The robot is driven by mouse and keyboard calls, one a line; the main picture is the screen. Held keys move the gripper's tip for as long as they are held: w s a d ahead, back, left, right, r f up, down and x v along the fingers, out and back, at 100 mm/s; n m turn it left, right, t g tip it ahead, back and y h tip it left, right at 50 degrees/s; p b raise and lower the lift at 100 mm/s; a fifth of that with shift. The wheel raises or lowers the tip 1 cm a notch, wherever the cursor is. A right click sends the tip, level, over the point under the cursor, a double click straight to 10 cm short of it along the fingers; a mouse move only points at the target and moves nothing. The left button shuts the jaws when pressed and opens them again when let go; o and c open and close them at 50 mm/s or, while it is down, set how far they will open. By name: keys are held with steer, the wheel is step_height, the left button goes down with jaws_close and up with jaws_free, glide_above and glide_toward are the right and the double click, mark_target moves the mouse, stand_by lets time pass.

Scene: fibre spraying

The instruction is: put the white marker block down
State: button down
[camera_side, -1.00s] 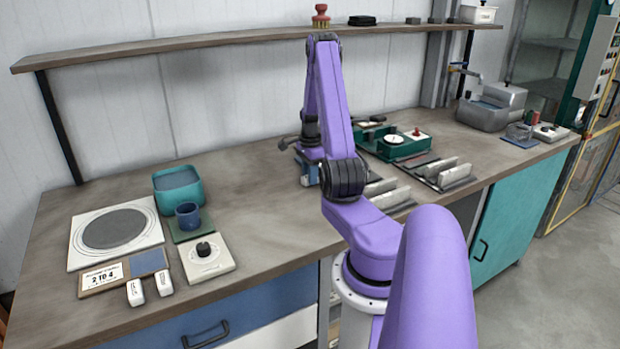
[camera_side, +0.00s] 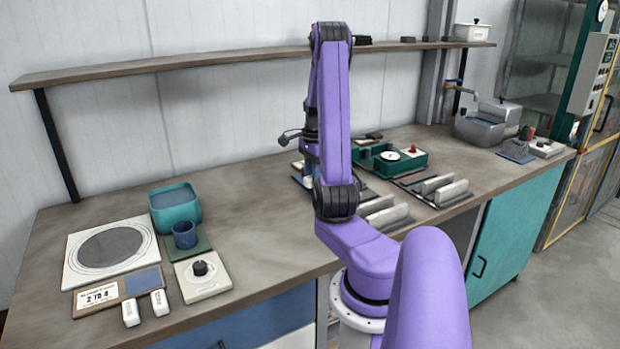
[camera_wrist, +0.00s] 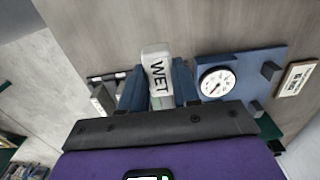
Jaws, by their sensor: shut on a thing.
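The white marker block (camera_wrist: 157,72), lettered "WET", is in the wrist view between the two blue fingers of my gripper (camera_wrist: 158,88). The fingers are shut on its sides, and its far end sticks out past them. The bench top (camera_wrist: 225,25) lies beyond it; I cannot tell whether the block touches the bench. In the side view my arm hides the block and most of my gripper. Two other white blocks (camera_side: 131,312) (camera_side: 160,302) lie at the bench's front left.
A blue plate with a round dial (camera_wrist: 217,82) is close to the right of the block. A dark rack (camera_wrist: 104,95) is on the left.

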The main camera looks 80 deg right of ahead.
steer(key=s+a+r, duration=0.2)
steer(key=s+a, duration=0.1)
steer(key=a, duration=0.2)
steer(key=shift+r, duration=0.3)
steer(key=w+a+n, duration=0.5)
steer(key=w+a, duration=0.1)
steer(key=w, duration=0.3)
steer(key=w+a+n, duration=0.4)
steer(key=a, duration=0.5)
steer(key=w+a+r+n, duration=0.1)
steer(key=w+a+n, duration=0.35)
steer(key=a, duration=0.45)
steer(key=w+a+n, duration=0.3)
steer(key=a+n, duration=0.1)
steer(key=a, duration=0.5)
glide_above(143, 281)
steer(key=s, duration=0.1)
steer(key=shift+n, duration=0.25)
step_height(143, 281, down, 8)
steer(key=shift+s+f, duration=0.1)
steer(key=shift+w+f, duration=0.5)
steer(key=shift+f, duration=0.1)
steer(key=shift+w+f, duration=0.1)
steer(key=shift+f, duration=1.55)
steer(key=shift+f, duration=0.2)
